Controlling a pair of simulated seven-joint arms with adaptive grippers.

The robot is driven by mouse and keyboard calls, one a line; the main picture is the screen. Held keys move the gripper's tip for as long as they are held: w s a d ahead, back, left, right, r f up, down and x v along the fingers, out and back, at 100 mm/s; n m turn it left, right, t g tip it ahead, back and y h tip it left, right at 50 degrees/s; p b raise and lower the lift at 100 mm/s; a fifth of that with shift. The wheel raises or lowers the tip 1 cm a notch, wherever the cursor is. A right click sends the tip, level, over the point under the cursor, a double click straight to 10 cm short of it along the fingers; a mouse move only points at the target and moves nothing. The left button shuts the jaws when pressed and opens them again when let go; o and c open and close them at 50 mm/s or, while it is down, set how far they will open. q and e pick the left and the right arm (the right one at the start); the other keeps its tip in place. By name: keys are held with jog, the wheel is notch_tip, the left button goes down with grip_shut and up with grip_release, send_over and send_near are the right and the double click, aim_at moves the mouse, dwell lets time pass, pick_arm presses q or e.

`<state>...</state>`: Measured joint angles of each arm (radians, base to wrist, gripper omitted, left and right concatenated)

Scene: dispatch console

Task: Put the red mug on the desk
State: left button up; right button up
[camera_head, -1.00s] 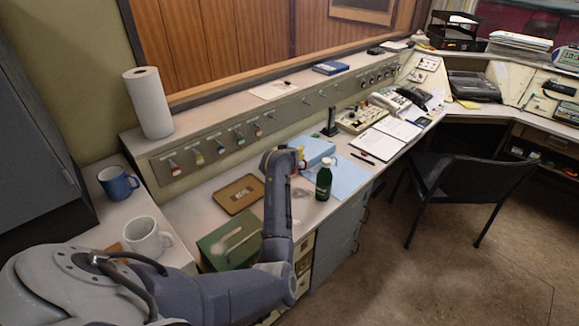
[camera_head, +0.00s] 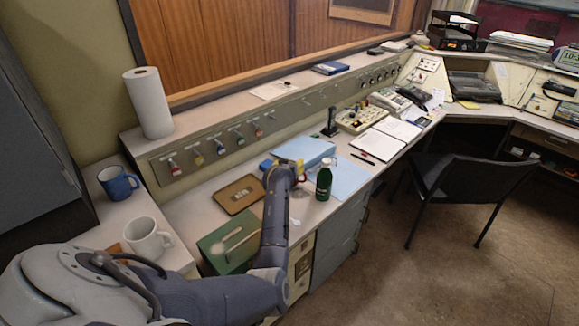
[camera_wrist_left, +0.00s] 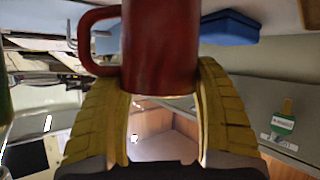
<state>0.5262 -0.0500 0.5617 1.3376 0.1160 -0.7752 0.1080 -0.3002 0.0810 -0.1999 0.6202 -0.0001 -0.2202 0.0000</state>
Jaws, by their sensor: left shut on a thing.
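The red mug (camera_wrist_left: 160,45) is between the yellow fingers of my left gripper (camera_wrist_left: 160,110) in the left wrist view. The fingers are shut on it, and its handle sticks out to the left. In the head view my left gripper (camera_head: 300,172) is over the desk (camera_head: 205,205), just left of a green bottle (camera_head: 324,180). My own arm hides most of the mug there, and I cannot tell whether it touches the desk. My right gripper is not in view.
A light blue box (camera_head: 304,150) stands behind the gripper. A brown tray (camera_head: 238,194) and a green box (camera_head: 229,243) lie to the left. A blue mug (camera_head: 118,183) and a white mug (camera_head: 148,238) stand at the far left. Desk shows between tray and bottle.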

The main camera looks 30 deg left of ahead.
pick_arm(q)
jog(key=o, duration=1.5)
jog(key=shift+f, duration=0.15)
jog(key=shift+s+r, duration=0.15)
jog(key=shift+r, duration=0.05)
jog(key=v, duration=1.1)
jog(key=shift+s+d+r, duration=0.15)
jog(key=shift+s+d, duration=0.05)
jog(key=shift+s, duration=0.1)
